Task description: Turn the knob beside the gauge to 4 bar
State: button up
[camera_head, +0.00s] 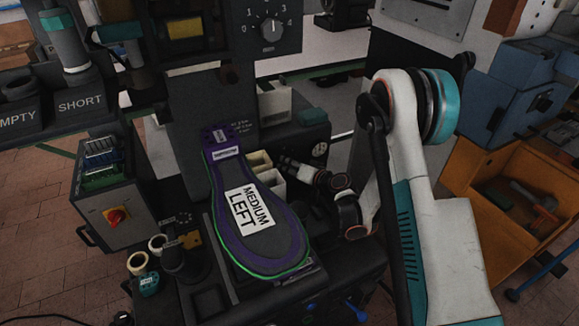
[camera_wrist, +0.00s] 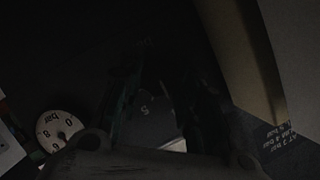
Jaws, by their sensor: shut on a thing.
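A figure 5 shows between the fingers. The small printed bar settings (camera_wrist: 281,136) are at lower right in the wrist view; the label (camera_head: 243,126) is unreadable in the head view.
A purple sole board (camera_head: 212,175) marked "MEDIUM LEFT" lies left of my gripper. Pale bins (camera_head: 262,160) stand close beside it. A larger dial (camera_head: 271,30) is above. A box with a red switch (camera_head: 115,215) is left; an orange bin (camera_head: 480,165) is right.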

jog(key=o, duration=1)
jog(key=shift+o, duration=0.2)
jog(key=shift+r, duration=0.15)
notch_tip(320, 180, up, 8)
jog(key=shift+r, duration=0.85)
